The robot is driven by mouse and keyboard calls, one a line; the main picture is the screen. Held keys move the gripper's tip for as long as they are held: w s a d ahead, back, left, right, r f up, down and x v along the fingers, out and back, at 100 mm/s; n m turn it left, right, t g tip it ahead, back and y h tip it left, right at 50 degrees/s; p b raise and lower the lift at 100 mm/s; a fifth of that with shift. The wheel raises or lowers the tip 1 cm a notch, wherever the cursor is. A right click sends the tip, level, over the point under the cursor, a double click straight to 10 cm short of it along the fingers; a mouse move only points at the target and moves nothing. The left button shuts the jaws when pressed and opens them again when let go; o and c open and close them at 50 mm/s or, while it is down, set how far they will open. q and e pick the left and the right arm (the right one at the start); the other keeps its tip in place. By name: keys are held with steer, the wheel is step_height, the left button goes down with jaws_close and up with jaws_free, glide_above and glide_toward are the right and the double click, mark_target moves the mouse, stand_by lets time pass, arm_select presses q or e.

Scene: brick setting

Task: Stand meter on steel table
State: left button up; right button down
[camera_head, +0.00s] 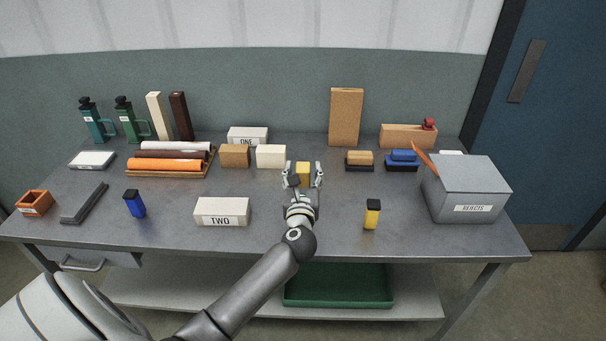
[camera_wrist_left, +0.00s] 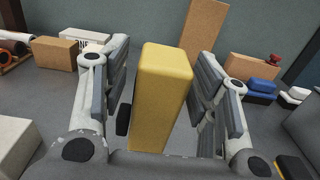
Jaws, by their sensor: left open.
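A yellow block-shaped thing, which looks like the meter (camera_head: 303,173), stands upright between the fingers of my left gripper (camera_head: 303,177). In the left wrist view the yellow meter (camera_wrist_left: 163,95) fills the middle, with a finger on each side. The fingers of my left gripper (camera_wrist_left: 160,100) are open, and a gap shows at least on the left side. The meter's lower end is hidden by the gripper, so its contact with the steel table (camera_head: 270,200) cannot be seen. My right gripper is not in view.
A yellow piece with a black top (camera_head: 372,214) stands at front right, and a blue one (camera_head: 134,204) at front left. The TWO block (camera_head: 222,212) is left of my arm. A grey REJECTS box (camera_head: 467,188) is at right. Table front centre-right is mostly clear.

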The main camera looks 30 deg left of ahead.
arm_select(q)
steer(key=shift+r, duration=0.15)
steer(key=shift+s+d, duration=0.15)
steer(key=b+v, duration=0.1)
steer(key=v, duration=1)
steer(key=shift+s, duration=0.35)
